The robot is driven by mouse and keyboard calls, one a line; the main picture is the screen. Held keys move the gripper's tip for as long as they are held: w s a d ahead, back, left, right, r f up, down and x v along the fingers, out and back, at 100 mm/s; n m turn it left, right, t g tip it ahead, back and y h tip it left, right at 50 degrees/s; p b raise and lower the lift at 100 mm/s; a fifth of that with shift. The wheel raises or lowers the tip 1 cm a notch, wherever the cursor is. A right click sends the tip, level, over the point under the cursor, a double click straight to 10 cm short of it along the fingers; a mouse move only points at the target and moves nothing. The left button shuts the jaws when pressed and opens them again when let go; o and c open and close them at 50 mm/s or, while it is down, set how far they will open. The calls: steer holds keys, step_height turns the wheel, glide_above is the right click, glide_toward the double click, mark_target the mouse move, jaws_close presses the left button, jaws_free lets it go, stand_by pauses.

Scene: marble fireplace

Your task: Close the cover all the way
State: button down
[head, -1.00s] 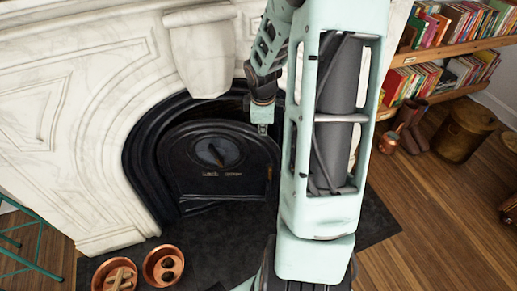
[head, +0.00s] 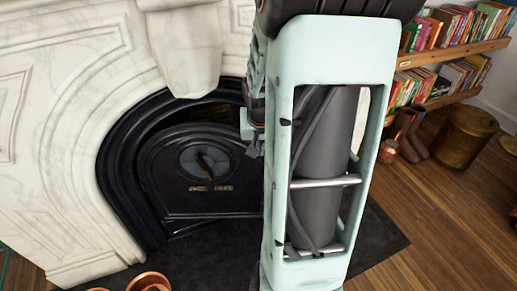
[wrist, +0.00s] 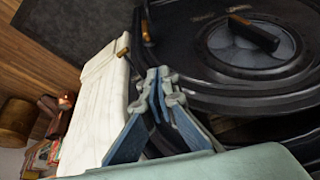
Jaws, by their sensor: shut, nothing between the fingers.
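The black arched cover (head: 166,184) sits in the fireplace opening, with a round dial (head: 218,163) and a small handle on its face. A dark gap shows between the cover's curved top and the surround, so it looks ajar. The cover (wrist: 180,35) fills the upper right of the wrist view, with its handle (wrist: 254,34) over the dial. My gripper (wrist: 160,76) is shut and empty beside the cover's curved edge; I cannot tell whether it touches. In the head view my gripper (head: 253,149) is partly hidden by my arm, near the cover's right side.
A white marble surround (head: 60,150) frames the black arch (head: 112,170). Copper bowls (head: 148,282) stand on the dark hearth (head: 215,255) at lower left. Bookshelves (head: 460,70) and a brass bucket (head: 464,135) are at the right.

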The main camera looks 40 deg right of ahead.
steer(key=w+d+f+b, duration=0.3)
steer(key=w+f, duration=0.2)
steer(key=f, duration=0.1)
steer(key=shift+w+d+f, duration=0.15)
steer(key=shift+w+d, duration=0.05)
steer(key=shift+d, duration=0.15)
steer(key=w+d+n+p, duration=0.1)
steer(key=w+d+p, duration=0.2)
steer(key=w, duration=0.2)
steer(key=w+d+n+y+p, duration=0.1)
steer(key=w+d+n+p, duration=0.1)
steer(key=w, duration=0.3)
steer(key=shift+w+d+t+p, duration=0.3)
steer(key=shift+d+p, duration=0.15)
steer(key=shift+p, duration=0.4)
steer(key=shift+s, duration=0.2)
